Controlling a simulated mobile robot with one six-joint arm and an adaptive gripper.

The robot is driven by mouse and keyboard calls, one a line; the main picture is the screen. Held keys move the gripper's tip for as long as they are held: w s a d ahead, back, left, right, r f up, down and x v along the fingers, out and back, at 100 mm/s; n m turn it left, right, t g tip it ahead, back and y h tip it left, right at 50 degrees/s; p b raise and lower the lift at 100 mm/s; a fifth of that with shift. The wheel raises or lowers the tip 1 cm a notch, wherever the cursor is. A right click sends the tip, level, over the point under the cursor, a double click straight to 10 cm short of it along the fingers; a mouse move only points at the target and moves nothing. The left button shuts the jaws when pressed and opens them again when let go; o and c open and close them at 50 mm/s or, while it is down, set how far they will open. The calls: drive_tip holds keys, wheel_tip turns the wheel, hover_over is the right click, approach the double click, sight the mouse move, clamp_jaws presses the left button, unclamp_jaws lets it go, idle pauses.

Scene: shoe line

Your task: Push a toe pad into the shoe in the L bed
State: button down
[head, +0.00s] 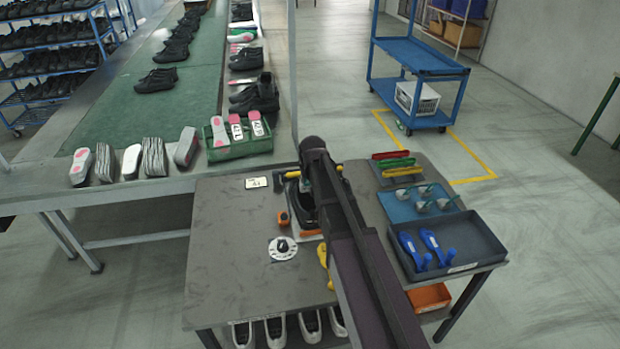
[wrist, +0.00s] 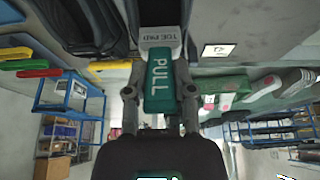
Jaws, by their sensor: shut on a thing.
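My gripper (wrist: 160,92) is shut on the teal PULL tab of a toe pad (wrist: 160,38), whose pale grey body is lettered TOE PAD. No L mark on the bed is readable.
Right of my arm stand a tray of coloured strips (head: 397,166), a blue mat (head: 405,207) with small pale pieces, and a dark tray (head: 470,252) holding blue tools. A round dial (head: 283,249) and a white card (head: 256,183) lie left. The table's left part is clear.

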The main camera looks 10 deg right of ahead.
drive_tip(key=shift+d+f, duration=0.1)
drive_tip(key=shift+d, duration=0.05)
drive_tip(key=shift+f, duration=0.1)
drive_tip(key=shift+s+f+b+x, duration=0.1)
drive_tip(key=shift+s+b+x, duration=0.15)
drive_tip(key=shift+b+x, duration=1.45)
drive_tip(key=shift+s+f+b+x, duration=0.1)
drive_tip(key=shift+s+b+x, duration=0.15)
drive_tip(key=shift+b+x, duration=1.45)
drive_tip(key=shift+s+f+b+x, duration=0.1)
drive_tip(key=shift+s+b+x, duration=0.1)
drive_tip(key=shift+b+x, duration=1.5)
drive_tip(key=shift+w+f, duration=0.15)
drive_tip(key=shift+w, duration=1.65)
drive_tip(key=shift+c, duration=1.9)
unclamp_jaws()
